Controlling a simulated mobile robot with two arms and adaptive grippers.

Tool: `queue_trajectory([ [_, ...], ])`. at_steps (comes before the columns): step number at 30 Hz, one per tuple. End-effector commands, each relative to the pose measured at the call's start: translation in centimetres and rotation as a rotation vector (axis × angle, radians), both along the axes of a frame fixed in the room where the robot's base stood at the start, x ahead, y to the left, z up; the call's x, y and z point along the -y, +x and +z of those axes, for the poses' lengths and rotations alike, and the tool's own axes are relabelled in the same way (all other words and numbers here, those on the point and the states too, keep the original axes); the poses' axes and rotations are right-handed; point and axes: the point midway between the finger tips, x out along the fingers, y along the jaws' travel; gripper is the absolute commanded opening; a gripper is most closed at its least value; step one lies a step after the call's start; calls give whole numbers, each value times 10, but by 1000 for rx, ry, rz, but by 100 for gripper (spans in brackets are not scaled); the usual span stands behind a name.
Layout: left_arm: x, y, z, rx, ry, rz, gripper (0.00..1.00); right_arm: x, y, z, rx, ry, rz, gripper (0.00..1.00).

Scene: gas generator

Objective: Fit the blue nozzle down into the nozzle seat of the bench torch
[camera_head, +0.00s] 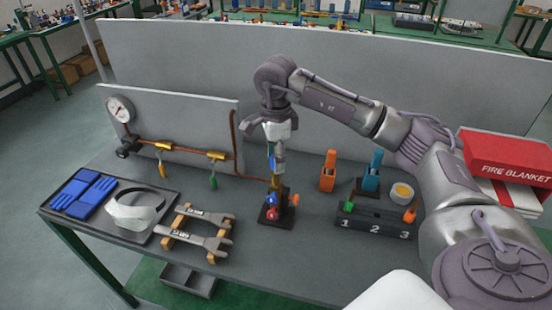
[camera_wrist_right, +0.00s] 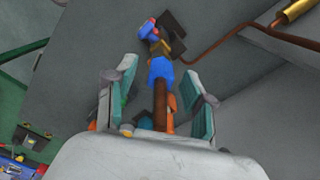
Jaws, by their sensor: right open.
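My right gripper (camera_head: 274,158) points down above the bench torch (camera_head: 275,205) in the head view. The torch stands upright on a small black base, with red and blue knobs low down. In the wrist view the fingers (camera_wrist_right: 160,74) are open and apart, one on each side of the blue nozzle (camera_wrist_right: 160,70). The nozzle's copper-brown tube runs towards the camera, with its blue part towards the torch (camera_wrist_right: 150,32). In the head view the blue nozzle (camera_head: 271,164) shows small beside the fingers. The nozzle seat is hidden, so I cannot tell how deep the nozzle sits. My left gripper is out of view.
An orange tool (camera_head: 328,172) and a blue tool (camera_head: 372,175) stand right of the torch, behind a black block numbered 1 2 3 (camera_head: 375,228). Wrenches (camera_head: 198,238) and a tray (camera_head: 85,222) lie left. A gauge panel (camera_head: 185,125) stands behind left.

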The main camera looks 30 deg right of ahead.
Motion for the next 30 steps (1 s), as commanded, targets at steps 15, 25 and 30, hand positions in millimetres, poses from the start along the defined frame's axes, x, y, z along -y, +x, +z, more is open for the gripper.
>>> queue_trajectory([
  [15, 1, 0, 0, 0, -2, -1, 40, 0, 1, 99, 6, 0, 0, 53],
  [25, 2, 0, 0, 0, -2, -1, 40, 0, 0, 112, 0, 1, 0, 53],
  [30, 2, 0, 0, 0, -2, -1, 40, 0, 0, 112, 1, 1, 0, 53],
])
